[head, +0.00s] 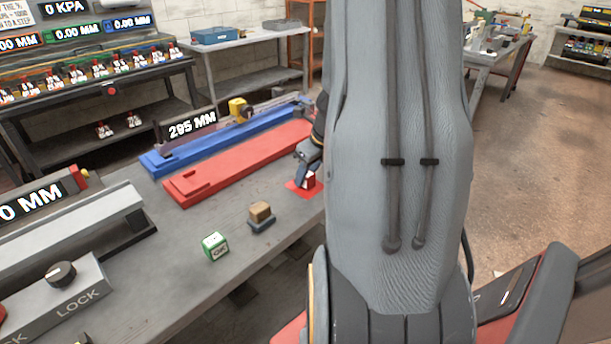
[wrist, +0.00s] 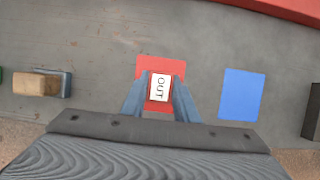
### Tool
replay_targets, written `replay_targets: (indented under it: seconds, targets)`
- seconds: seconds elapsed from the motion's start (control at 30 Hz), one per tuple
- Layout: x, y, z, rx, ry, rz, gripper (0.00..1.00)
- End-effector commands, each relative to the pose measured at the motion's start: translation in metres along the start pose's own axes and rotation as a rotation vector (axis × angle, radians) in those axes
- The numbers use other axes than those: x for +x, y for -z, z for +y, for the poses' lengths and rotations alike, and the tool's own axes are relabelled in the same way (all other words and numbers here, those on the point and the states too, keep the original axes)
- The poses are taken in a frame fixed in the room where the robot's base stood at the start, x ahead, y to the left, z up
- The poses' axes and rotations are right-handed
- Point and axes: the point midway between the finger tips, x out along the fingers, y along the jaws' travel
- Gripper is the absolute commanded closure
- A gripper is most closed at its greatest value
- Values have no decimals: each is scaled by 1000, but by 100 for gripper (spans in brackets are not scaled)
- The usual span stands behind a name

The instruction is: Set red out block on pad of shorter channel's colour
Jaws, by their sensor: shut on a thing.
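The red out block (head: 309,181) has a white top face marked OUT, which shows in the wrist view (wrist: 159,87). My gripper (wrist: 160,96) is shut on it, one finger on each side, over the red pad (wrist: 147,66). I cannot tell whether the block touches the pad. The blue pad (wrist: 242,95) lies bare to the right in the wrist view. In the head view a blue channel (head: 215,142) and a red channel (head: 235,163) lie side by side on the bench; their far ends are partly hidden by my arm. A display (head: 192,124) behind them reads 295 MM.
A green block with a white label (head: 215,246) and a wooden block (head: 261,212) on a grey-blue base stand on the bench's near side. A grey LOCK box with a black knob (head: 61,274) is at left. The bench (head: 150,290) is clear between them.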

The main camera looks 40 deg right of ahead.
Motion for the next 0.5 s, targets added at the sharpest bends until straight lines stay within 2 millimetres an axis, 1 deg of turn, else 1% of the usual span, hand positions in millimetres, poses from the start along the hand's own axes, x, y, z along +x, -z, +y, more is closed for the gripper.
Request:
replay_targets:
  seconds: [0.17,0.2,0.27,0.3,0.5]
  targets:
    - [3,1,0,0,0,0,96]
    - [3,1,0,0,0,0,71]
    - [2,1,0,0,0,0,61]
    - [2,1,0,0,0,0,54]
    - [2,1,0,0,0,0,54]
